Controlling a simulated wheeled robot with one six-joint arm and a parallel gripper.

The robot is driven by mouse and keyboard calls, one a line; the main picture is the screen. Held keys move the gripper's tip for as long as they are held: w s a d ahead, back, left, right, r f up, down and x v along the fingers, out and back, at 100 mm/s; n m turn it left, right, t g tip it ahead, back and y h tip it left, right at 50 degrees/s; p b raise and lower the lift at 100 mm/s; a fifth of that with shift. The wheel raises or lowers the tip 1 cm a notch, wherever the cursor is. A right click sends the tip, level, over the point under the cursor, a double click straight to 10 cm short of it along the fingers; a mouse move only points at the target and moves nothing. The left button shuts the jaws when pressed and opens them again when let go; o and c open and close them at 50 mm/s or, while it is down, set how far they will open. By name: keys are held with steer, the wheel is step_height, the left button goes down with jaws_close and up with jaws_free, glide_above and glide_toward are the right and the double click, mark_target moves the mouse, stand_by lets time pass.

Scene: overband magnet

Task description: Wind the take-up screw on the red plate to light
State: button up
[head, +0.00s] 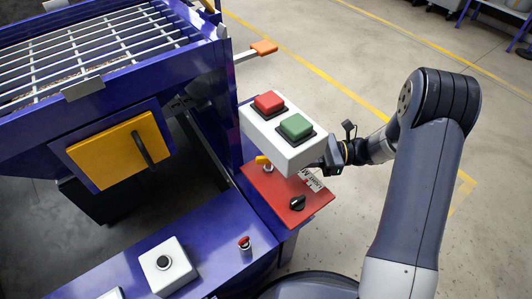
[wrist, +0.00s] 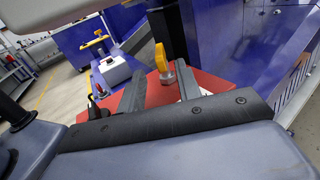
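The red plate (head: 277,204) is fixed at the right end of the blue frame, with a partly hidden label on it. A yellow-winged screw (head: 263,160) stands near its back edge, partly hidden by the white button box. I see no contact. In the head view my gripper (head: 336,155) is mostly behind the button box.
The white box (head: 290,150) with red and green buttons overhangs the plate close to my gripper. A black knob (head: 297,202) sits on the plate's front part.

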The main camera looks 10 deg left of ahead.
mark_target(268, 164)
steer(key=b+x, duration=0.1)
steer(key=x, duration=0.7)
steer(key=shift+a, duration=0.3)
steer(key=shift+c, duration=0.5)
jaws_close()
